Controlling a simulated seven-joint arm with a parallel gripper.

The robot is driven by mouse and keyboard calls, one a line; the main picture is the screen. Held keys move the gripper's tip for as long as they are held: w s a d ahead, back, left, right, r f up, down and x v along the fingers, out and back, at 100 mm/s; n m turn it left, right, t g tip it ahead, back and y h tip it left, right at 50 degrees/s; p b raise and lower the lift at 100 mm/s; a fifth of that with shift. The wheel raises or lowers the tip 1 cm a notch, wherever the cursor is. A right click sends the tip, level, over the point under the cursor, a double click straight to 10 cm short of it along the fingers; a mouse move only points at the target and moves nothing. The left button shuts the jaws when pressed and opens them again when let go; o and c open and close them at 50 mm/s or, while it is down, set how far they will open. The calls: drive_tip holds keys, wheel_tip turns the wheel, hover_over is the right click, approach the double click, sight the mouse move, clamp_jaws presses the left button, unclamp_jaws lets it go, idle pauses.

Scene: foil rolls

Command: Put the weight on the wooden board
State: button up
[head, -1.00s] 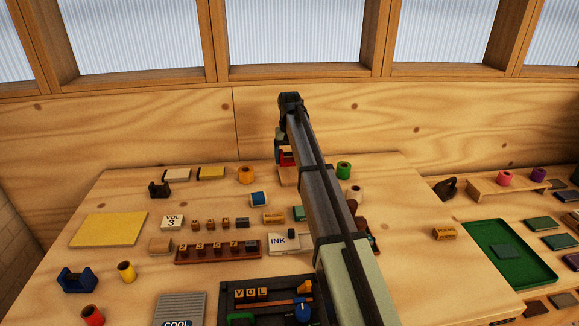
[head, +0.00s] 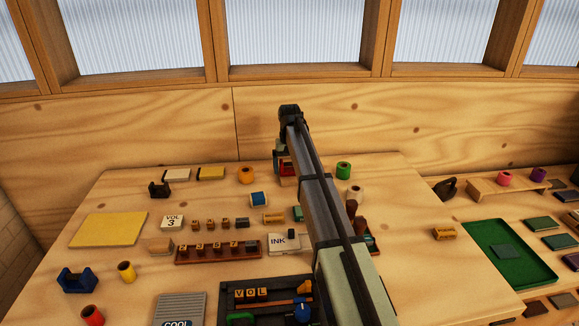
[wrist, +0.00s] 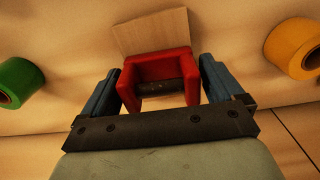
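A red U-shaped block (wrist: 160,66), the only likely weight that I can make out, is between the fingers of my gripper (wrist: 160,88) in the wrist view. The blue-grey fingers lie close against its two sides, and the gripper looks shut on it. The pale wooden board (wrist: 152,30) shows just beyond and under the red block. In the head view my gripper (head: 288,158) is at the back of the table, with the red block (head: 287,169) low over the board (head: 289,182). Whether the block touches the board is hidden.
A green roll (head: 344,170) stands right of the board and an orange roll (head: 246,174) left of it. The wooden wall is close behind. A yellow sheet (head: 109,229) lies at left.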

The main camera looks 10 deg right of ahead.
drive_tip(key=shift+o, duration=0.4)
drive_tip(key=shift+r, duration=0.1)
wheel_tip(320, 180, up, 12)
idle(0.4)
